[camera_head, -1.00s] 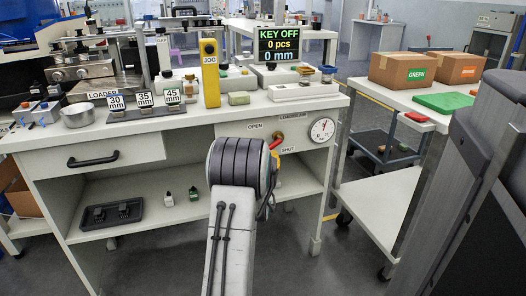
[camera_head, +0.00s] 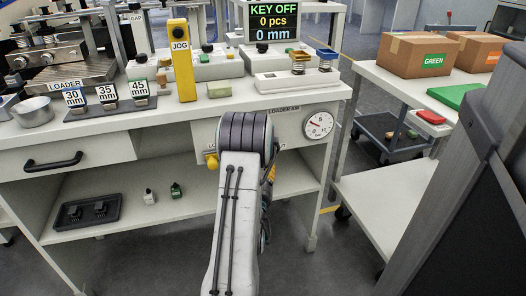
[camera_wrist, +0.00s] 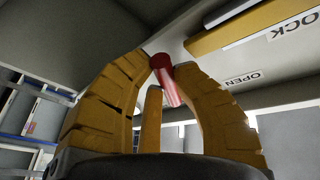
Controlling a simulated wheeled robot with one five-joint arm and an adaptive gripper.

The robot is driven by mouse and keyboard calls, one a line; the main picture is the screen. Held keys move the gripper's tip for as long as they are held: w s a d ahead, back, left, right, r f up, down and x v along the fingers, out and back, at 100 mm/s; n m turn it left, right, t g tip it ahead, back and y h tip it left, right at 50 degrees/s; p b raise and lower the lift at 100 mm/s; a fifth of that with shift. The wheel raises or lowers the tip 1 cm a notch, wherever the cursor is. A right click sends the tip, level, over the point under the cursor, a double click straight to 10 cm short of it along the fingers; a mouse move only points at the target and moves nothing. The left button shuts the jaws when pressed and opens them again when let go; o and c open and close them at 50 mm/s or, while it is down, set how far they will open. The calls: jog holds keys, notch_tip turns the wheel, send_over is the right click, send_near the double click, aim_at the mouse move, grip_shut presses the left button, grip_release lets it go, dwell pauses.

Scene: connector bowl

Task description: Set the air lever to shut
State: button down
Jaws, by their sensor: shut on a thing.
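The air lever (camera_wrist: 169,90) is a red rod with a darker round end. It shows in the wrist view between the two yellow fingers of my gripper (camera_wrist: 162,72), which is shut on it near the fingertips. An OPEN label (camera_wrist: 243,78) is on the pale panel to the right of the lever. In the head view my arm covers the lever and most of the gripper, so the lever's position against its labels cannot be told there.
A round gauge (camera_head: 318,125) is on the bench front, right of my arm. A yellow part (camera_head: 212,160) sticks out left of it. The bench top (camera_head: 215,106) carries a yellow JOG post (camera_head: 181,62). A side table (camera_head: 385,88) with boxes stands at right.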

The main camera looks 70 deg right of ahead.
dwell(0.5)
jog(key=c, duration=1)
grip_release()
jog(key=shift+d, duration=0.1)
jog(key=shift+o, duration=0.2)
